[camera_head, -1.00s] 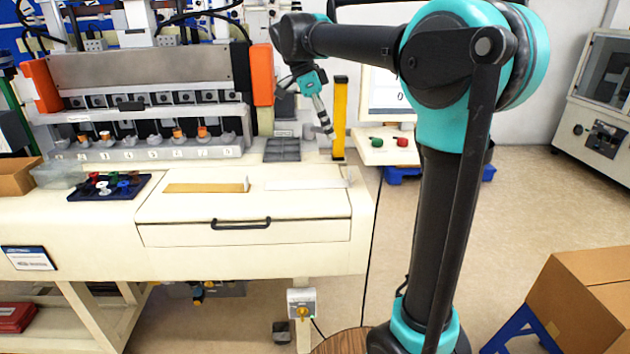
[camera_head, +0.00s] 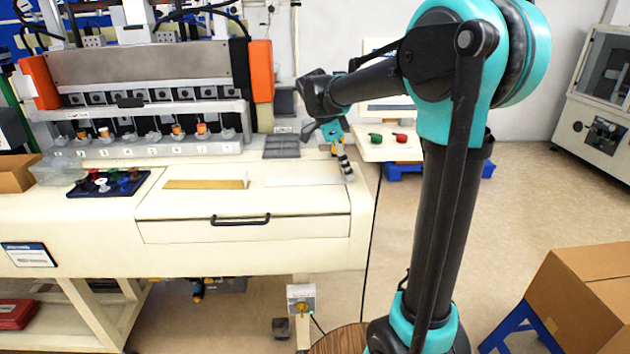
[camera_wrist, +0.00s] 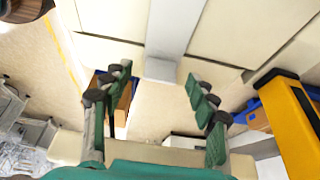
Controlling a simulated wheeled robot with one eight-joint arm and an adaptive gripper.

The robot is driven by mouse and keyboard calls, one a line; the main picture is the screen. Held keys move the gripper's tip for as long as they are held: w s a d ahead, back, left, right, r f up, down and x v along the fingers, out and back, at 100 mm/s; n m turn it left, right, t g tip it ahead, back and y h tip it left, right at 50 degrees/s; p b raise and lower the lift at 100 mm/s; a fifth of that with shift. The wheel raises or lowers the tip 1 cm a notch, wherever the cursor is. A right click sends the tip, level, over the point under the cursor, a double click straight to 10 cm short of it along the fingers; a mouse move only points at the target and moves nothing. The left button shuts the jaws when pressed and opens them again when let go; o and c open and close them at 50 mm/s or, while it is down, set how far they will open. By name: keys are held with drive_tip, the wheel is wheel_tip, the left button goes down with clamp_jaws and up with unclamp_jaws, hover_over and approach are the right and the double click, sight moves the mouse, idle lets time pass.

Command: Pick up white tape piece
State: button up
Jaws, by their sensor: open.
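A pale white strip (camera_head: 300,182) lies flat on the right part of the cream worktop. In the wrist view the strip (camera_wrist: 178,22) comes down from the top edge and ends in a small pale block (camera_wrist: 160,68). My gripper (camera_head: 348,178) is low over the right end of the strip in the head view and hides that end. In the wrist view my gripper (camera_wrist: 158,82) is open, with its green fingers spread to either side of the block's end. Nothing is held. Whether the fingertips are level with the block cannot be told.
A gold strip (camera_head: 205,184) lies to the left of the white one. A grey tray (camera_head: 282,147) sits behind. A dark blue tray of coloured parts (camera_head: 108,183) is far left. The drawer handle (camera_head: 240,221) is in front.

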drive_tip(key=shift+x, duration=0.85)
drive_tip(key=shift+c, duration=0.2)
drive_tip(key=c, duration=0.9)
drive_tip(key=shift+r, duration=0.1)
